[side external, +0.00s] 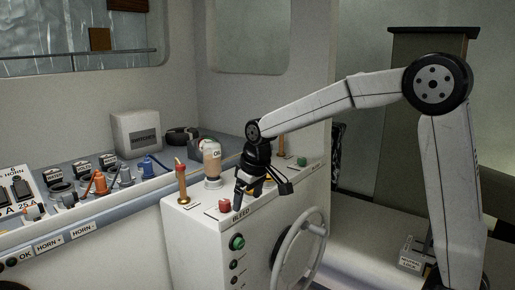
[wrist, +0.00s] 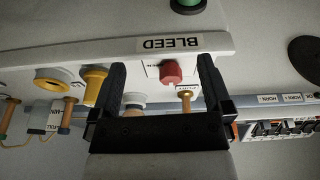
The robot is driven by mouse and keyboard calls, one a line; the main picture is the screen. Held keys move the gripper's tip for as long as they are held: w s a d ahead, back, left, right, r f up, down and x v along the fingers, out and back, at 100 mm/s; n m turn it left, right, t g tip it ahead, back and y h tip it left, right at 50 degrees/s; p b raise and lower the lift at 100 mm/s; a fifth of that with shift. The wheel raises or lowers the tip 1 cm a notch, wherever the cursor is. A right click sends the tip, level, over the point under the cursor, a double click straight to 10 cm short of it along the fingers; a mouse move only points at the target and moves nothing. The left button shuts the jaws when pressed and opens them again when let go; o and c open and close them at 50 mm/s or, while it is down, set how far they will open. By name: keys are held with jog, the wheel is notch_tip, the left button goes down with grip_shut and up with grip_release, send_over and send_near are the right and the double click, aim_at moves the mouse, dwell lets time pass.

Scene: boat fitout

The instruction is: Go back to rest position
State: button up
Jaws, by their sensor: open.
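My gripper (side external: 263,198) is open and points down, low over the top of the white console (side external: 190,240) near its front edge. A red knob (side external: 224,205) stands just left of the gripper in the side view, behind the BLEED label (side external: 241,215). In the wrist view my gripper (wrist: 162,68) has its two black fingers spread wide, with the red knob (wrist: 171,72) showing between them. Nothing is held between the fingers. I cannot tell whether a finger touches the console.
A red-topped lever (side external: 181,181) and a bottle (side external: 211,158) stand left of the gripper. A handwheel (side external: 299,246) and green button (side external: 237,242) are on the console front. A bench with switches and coloured valves (side external: 100,183) lies left. Open air is above.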

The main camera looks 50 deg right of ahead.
jog(key=s+a+f, duration=0.2)
jog(key=s+f, duration=0.4)
jog(key=s, duration=0.2)
jog(key=s+a+f, duration=0.2)
jog(key=s+f, duration=0.5)
jog(key=s, duration=0.1)
jog(key=shift+s+a+f+m, duration=0.25)
jog(key=shift+s+f+m, duration=0.05)
